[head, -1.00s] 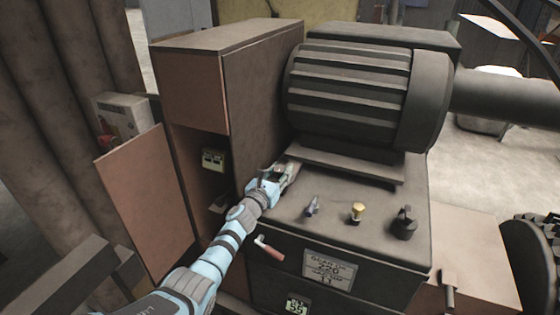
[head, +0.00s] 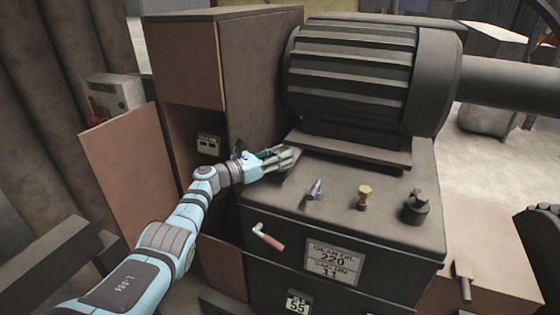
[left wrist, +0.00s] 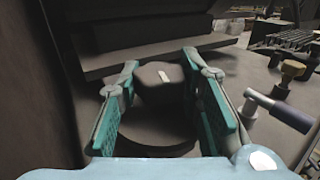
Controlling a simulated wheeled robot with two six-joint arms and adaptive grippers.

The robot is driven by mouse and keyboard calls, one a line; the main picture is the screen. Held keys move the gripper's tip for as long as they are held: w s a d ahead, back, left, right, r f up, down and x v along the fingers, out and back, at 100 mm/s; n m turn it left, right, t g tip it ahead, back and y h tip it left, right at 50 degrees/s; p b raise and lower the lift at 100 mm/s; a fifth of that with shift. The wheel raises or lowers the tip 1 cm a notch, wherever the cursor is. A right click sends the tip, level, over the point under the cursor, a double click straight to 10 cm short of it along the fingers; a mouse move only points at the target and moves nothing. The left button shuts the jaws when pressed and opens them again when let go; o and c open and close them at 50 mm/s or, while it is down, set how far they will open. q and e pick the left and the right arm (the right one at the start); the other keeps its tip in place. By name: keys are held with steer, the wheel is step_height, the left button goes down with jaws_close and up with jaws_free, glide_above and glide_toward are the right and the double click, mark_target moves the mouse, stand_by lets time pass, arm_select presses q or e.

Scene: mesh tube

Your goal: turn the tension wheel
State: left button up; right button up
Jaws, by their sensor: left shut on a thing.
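A dark round knob (left wrist: 164,88) with a small white mark on its top sits on a wider dark disc (left wrist: 150,138) in the left wrist view. I take it for the tension wheel. My left gripper (head: 289,156) is shut on this knob, with one green-padded finger on each side. The hand reaches in from the left at the rear left corner of the dark machine top. In the head view the hand hides the knob. My right gripper is not in view.
A large ribbed motor (head: 352,85) stands right behind the hand. A tall brown cabinet (head: 222,60) with an open door (head: 127,185) is at left.

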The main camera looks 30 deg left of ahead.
mark_target(279, 151)
arm_select(q)
steer(key=o, duration=1.2)
step_height(279, 151, up, 10)
steer(key=shift+r, duration=0.1)
steer(key=shift+a, duration=0.1)
